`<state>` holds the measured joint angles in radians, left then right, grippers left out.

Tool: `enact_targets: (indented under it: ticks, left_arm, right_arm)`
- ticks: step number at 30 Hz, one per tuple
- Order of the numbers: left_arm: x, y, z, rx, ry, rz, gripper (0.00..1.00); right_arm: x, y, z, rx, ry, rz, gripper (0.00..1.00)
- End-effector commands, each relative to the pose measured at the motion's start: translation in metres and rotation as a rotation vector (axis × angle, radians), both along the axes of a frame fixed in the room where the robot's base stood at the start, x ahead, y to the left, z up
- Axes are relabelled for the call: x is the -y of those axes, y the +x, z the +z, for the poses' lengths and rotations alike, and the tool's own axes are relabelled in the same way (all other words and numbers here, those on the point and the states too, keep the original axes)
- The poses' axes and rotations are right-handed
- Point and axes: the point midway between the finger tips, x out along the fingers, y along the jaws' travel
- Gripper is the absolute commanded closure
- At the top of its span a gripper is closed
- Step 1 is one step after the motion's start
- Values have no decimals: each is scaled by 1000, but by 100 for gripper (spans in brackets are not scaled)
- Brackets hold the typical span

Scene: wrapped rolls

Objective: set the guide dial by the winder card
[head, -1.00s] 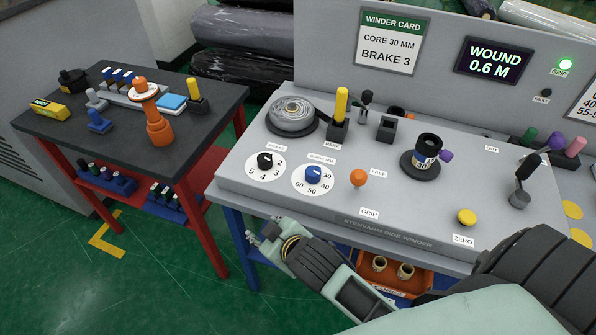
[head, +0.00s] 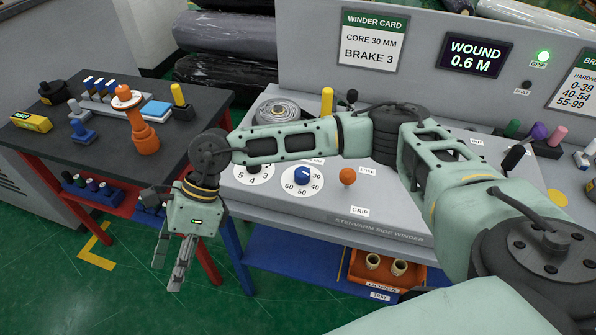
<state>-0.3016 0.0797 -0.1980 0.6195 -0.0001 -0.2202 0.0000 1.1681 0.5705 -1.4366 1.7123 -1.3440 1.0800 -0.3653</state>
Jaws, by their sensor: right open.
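The winder card (head: 374,40) on the back panel reads core 30 mm, brake 3. The blue dial (head: 302,175) on the grey winder top has a scale from 30 to 60; its pointer is too small to read surely. Its label is mostly hidden by my right arm. The black numbered dial (head: 254,169) beside it is partly covered by that arm. My right gripper (head: 167,276) is open and empty, fingers pointing down, over the floor gap in front of the dark side table, left of and apart from the dials. My left gripper is out of view.
An orange knob (head: 347,176) stands right of the blue dial. The dark side table (head: 88,150) at left holds an orange tool (head: 141,135) and small blocks. An orange bin (head: 385,272) with cores sits below the winder. Green floor lies open at lower left.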

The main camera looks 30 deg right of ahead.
Motion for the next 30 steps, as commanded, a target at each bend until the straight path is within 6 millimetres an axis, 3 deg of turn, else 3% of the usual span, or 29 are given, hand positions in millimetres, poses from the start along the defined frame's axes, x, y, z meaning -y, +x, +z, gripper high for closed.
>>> enact_targets:
  ticks: [1,3,6,10,13,17,30]
  left_arm:
    - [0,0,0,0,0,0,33]
    - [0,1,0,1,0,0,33]
    - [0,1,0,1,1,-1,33]
    - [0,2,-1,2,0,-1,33]
    - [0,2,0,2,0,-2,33]
    - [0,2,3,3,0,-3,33]
    - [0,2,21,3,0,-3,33]
  right_arm:
    - [51,25,-10,75,-181,38,60]
    - [123,50,-14,137,-420,83,60]
    - [209,77,1,178,-695,104,60]
    - [282,93,29,186,-925,97,60]
    - [309,97,43,181,-1012,89,60]
    - [321,96,41,174,-1042,88,60]
    - [342,90,-17,175,-1036,88,60]
